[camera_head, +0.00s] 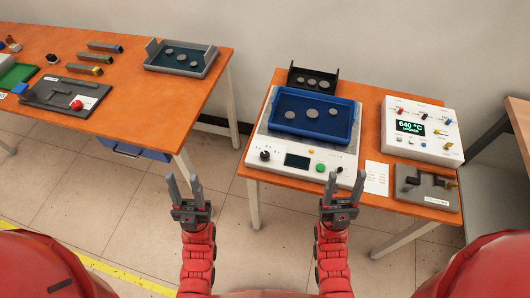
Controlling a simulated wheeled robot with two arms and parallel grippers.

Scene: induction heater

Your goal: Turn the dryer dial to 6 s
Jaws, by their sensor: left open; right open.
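The white heater unit with a dial (265,155) stands on the right-hand orange table. The dial is a black knob at the front left of its sloped panel, beside a small dark display (297,161). The marks around the dial are too small to read. My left gripper (182,185) is open and empty, in front of the table, left of and nearer than the dial. My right gripper (341,185) is open and empty, in front of the panel's right end.
A blue tray (283,96) with several grey discs sits on the unit. A white control box (393,130) reading 640 °C stands to the right, behind a grey fixture (440,194). A paper card (376,178) lies between. Another orange table (133,75) with tools stands left, across a floor gap.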

